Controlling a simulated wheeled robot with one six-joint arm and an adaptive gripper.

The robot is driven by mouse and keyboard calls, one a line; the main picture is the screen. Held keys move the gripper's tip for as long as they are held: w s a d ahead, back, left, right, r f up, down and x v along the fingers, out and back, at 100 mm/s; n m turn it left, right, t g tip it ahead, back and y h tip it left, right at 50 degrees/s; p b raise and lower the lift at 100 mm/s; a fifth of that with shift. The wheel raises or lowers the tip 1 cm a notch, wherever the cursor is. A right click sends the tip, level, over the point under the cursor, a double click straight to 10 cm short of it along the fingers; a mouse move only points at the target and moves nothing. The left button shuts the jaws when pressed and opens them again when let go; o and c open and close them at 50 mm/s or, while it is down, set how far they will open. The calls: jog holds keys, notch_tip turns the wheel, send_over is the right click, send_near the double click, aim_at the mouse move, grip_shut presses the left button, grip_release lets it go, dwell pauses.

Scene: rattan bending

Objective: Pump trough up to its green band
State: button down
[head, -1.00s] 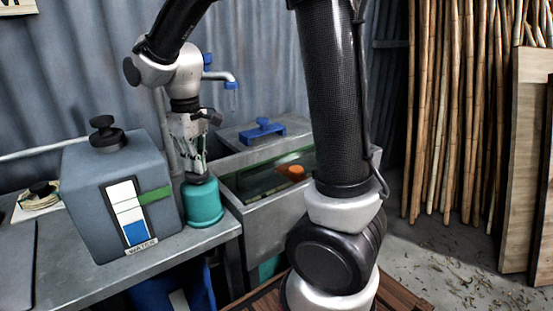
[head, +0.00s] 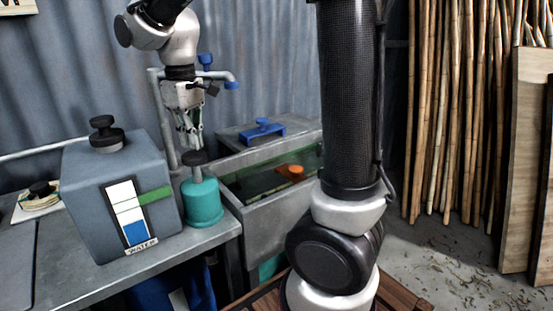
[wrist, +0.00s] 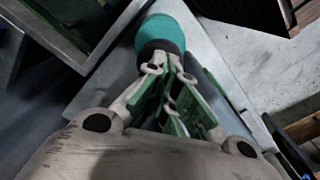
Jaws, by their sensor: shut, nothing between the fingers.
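The teal pump (head: 203,202) stands on the metal bench with its dark plunger knob (head: 195,158) raised on a stem. My gripper (head: 192,141) is shut and empty, pointing down just above the knob; I cannot tell whether they touch. In the wrist view the teal pump (wrist: 168,33) and its dark top lie just beyond the fingertips (wrist: 168,65). The grey metal trough (head: 265,218) holds water with an orange float (head: 290,172). A white gauge (head: 122,191) labelled WATER has a blue fill (head: 135,233) below its green band (head: 155,195).
A grey tank (head: 82,185) with a black cap (head: 106,132) stands left of the pump. A lid with a blue handle (head: 262,130) lies at the trough's back. Bamboo poles (head: 455,110) stand at right.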

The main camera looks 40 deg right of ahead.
aim_at(194, 155)
dwell(0.4)
jog(key=shift+f, duration=3.45)
jog(key=shift+r, duration=3.45)
jog(key=shift+r, duration=3)
jog(key=shift+w, duration=0.1)
